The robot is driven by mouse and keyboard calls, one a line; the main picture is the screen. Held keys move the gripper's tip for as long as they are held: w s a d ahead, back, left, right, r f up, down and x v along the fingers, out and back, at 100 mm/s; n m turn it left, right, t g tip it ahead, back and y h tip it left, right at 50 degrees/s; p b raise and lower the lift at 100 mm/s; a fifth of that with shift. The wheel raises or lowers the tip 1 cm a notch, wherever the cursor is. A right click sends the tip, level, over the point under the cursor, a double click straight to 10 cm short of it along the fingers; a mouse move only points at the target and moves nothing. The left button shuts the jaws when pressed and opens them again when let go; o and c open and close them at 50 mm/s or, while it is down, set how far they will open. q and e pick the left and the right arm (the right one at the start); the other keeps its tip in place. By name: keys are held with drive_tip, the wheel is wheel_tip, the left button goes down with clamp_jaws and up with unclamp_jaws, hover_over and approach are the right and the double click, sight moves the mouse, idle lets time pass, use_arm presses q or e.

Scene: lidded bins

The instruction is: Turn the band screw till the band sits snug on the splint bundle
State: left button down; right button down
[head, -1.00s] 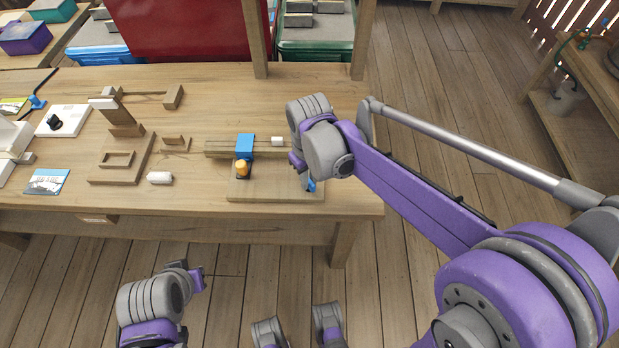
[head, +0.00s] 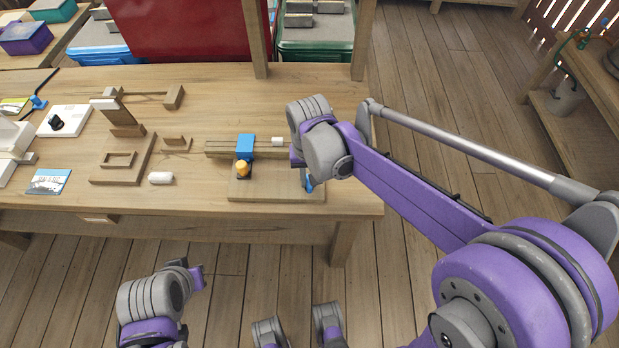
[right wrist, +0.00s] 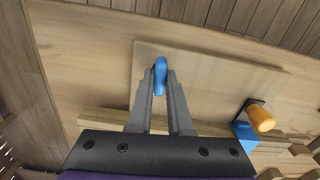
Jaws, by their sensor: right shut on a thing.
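The splint bundle (head: 222,148), several thin wooden strips, lies along the back of a wooden board (head: 275,188). A blue band block (head: 246,143) sits around the strips, with an orange-yellow screw knob (head: 242,168) on its near side. Both also show in the right wrist view, the band (right wrist: 244,131) and knob (right wrist: 261,119), to the right of my gripper. My right gripper (right wrist: 161,92) is shut on a small blue piece (right wrist: 160,72) over the board, apart from the knob. In the head view, my right wrist hides most of this gripper. My left wrist shows low left; its fingers are hidden.
A white cylinder (head: 278,142) stands out behind the board, and another (head: 161,178) lies to its left. A wooden stand (head: 120,160) and a blue-and-white card (head: 48,181) are further left. A table post (head: 255,40) rises behind. Front table space is clear.

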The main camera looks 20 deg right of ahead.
drive_tip(key=shift+m, duration=0.3)
drive_tip(key=m, duration=0.3)
drive_tip(key=c, duration=0.7)
unclamp_jaws()
drive_tip(key=shift+r+p, duration=2.3)
drive_tip(key=shift+r, duration=0.8)
drive_tip(key=shift+f, duration=0.1)
